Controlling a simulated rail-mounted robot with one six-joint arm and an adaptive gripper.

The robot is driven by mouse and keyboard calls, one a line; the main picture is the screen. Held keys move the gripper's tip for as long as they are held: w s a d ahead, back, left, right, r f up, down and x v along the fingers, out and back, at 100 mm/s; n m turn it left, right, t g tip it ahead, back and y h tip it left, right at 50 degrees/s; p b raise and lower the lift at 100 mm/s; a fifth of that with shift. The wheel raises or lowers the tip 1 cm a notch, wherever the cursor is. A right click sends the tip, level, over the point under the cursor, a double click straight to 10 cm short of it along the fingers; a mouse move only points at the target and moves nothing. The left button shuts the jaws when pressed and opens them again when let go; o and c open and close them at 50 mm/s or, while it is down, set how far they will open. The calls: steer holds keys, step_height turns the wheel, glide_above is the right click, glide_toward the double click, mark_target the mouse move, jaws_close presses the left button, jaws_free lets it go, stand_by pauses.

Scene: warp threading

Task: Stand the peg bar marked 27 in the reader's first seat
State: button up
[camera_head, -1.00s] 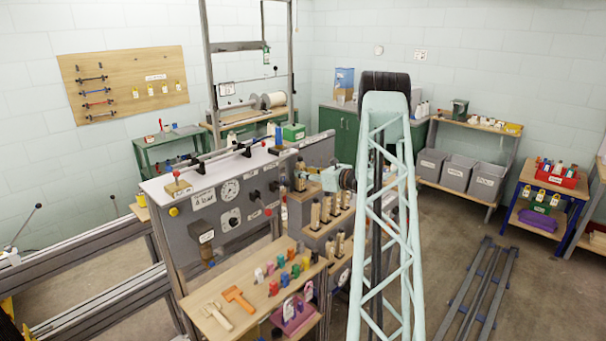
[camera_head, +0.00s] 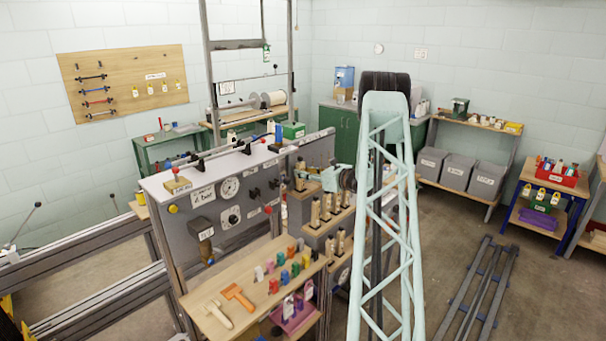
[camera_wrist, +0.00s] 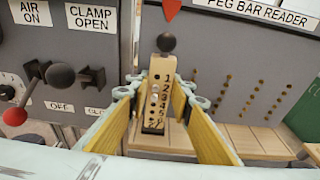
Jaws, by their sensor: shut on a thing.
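My gripper (camera_wrist: 160,125) is shut on a pale wooden peg bar (camera_wrist: 158,88) with a dark round knob on top. The bar is upright between the yellow finger pads. Its face has a column of numbers beside dark holes, and a mark at its foot that looks like 27. Behind it is the grey reader panel (camera_wrist: 215,50), labelled PEG BAR READER, with a red pointer (camera_wrist: 172,8) above the bar. In the head view my gripper (camera_head: 312,178) is at the reader's side of the cabinet. Whether the bar touches a seat is hidden.
Several other peg bars (camera_head: 326,206) stand on stepped ledges close below my gripper. The wrist view shows a wooden ledge (camera_wrist: 245,140) under the panel and a red-knobbed lever (camera_wrist: 30,95) at left.

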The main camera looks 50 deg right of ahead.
steer(key=o, duration=0.9)
steer(key=v, duration=1.2)
stand_by(0.6)
